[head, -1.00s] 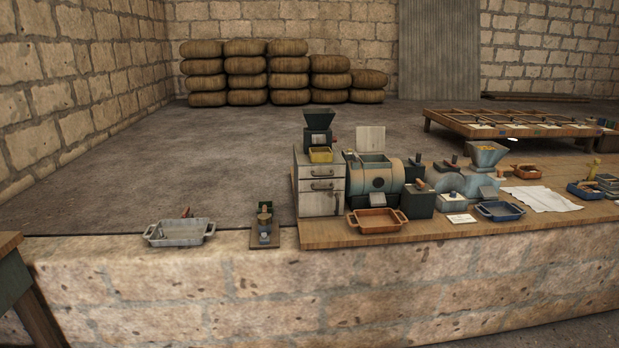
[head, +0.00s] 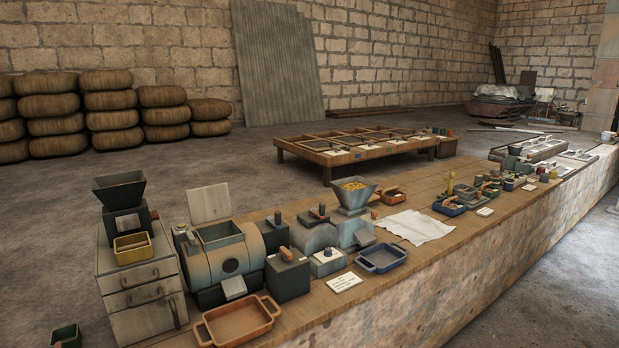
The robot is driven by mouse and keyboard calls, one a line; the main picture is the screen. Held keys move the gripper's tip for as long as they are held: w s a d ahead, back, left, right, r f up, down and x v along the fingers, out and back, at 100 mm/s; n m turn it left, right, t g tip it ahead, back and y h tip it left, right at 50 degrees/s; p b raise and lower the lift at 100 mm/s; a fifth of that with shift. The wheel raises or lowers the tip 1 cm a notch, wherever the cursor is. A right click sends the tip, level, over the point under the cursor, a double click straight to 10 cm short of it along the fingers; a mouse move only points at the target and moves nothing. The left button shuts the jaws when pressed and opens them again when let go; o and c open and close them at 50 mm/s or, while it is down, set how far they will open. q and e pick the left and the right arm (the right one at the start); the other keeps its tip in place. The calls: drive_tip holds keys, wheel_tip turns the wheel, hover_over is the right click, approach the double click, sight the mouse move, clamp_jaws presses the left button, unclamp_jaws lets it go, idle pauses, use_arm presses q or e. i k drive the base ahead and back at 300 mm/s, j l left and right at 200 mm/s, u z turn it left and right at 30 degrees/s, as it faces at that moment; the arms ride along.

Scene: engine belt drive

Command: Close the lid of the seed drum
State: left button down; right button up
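The seed drum (head: 256,247) is a blue-grey and rust-coloured horizontal cylinder on the bench at the left of the head view. Its square top opening shows. The lid (head: 209,203), a pale flat plate, stands upright at the back of the opening, so the drum is open. A dark round mark and a small grey chute are on its front side. Neither of my grippers shows in the head view.
A drawer cabinet (head: 141,285) with a hopper mill stands left of the drum. An orange tray (head: 237,322) lies in front; a dark box (head: 288,277) with a handle stands at its right. A blue tray (head: 382,258) and white cloth (head: 415,227) lie further right.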

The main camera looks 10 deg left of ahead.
sight(206, 204)
drive_tip(key=i+l+z, duration=0.15)
drive_tip(key=i+z, duration=0.25)
drive_tip(key=i+l+z, duration=0.1)
drive_tip(key=i+z, duration=0.55)
drive_tip(key=z, duration=0.15)
drive_tip(key=i+u, duration=0.2)
drive_tip(key=i, duration=0.2)
drive_tip(key=i+l+u, duration=0.15)
drive_tip(key=i, duration=0.25)
